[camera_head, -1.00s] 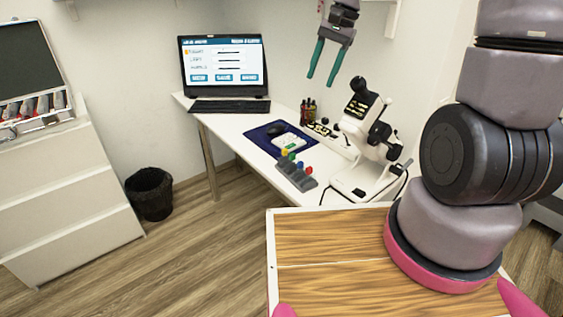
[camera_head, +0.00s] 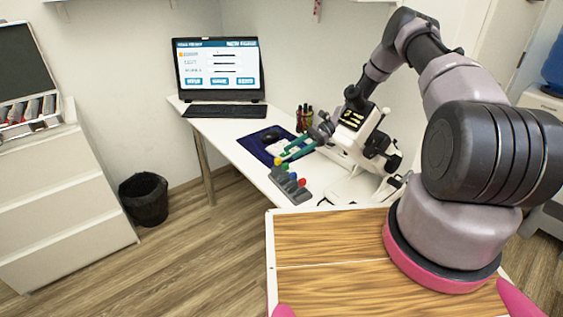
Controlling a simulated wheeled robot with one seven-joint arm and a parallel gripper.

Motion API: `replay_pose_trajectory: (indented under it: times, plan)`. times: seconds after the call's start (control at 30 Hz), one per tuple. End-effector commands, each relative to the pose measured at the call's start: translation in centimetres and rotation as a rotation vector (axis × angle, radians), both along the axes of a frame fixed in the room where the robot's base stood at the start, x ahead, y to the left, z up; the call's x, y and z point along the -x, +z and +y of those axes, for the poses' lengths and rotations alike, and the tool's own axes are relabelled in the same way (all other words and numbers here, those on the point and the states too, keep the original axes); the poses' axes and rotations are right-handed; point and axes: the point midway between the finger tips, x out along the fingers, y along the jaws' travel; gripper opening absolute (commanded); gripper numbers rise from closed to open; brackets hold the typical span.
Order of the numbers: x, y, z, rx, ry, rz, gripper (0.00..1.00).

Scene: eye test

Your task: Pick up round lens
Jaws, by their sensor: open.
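I cannot make out for certain which item is the round lens. A grey stepped holder (camera_head: 289,187) stands on the white desk with small round coloured tops. They are a yellow top (camera_head: 278,161), a green one (camera_head: 285,167), a blue one (camera_head: 293,176) and a red one (camera_head: 301,182). My gripper (camera_head: 282,157), with teal fingers, is open and reaches in from the right. Its tips are at the yellow top, and I cannot tell whether they touch it. The fingers partly hide the white item on the blue mat behind.
A white and black optical instrument (camera_head: 360,140) stands close to my arm on the right. A bin (camera_head: 145,198) stands on the floor.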

Motion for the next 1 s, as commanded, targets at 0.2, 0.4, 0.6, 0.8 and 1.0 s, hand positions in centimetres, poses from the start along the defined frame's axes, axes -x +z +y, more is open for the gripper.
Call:
replay_pose_trajectory:
  times: [0.2, 0.4, 0.6, 0.8, 1.0]
  plan:
    - [0.5, -1.3, 1.6, -0.028, -0.019, 0.013, 0.55]
    - [1.5, -2.1, 4.1, -0.025, -0.019, 0.011, 0.55]
    - [2.0, -2.3, 5.1, -0.024, -0.02, 0.011, 0.55]
    - [3.0, -2.7, 7.6, -0.025, -0.017, 0.012, 0.55]
    - [3.7, -3.3, 9.4, -0.024, -0.02, 0.011, 0.55]
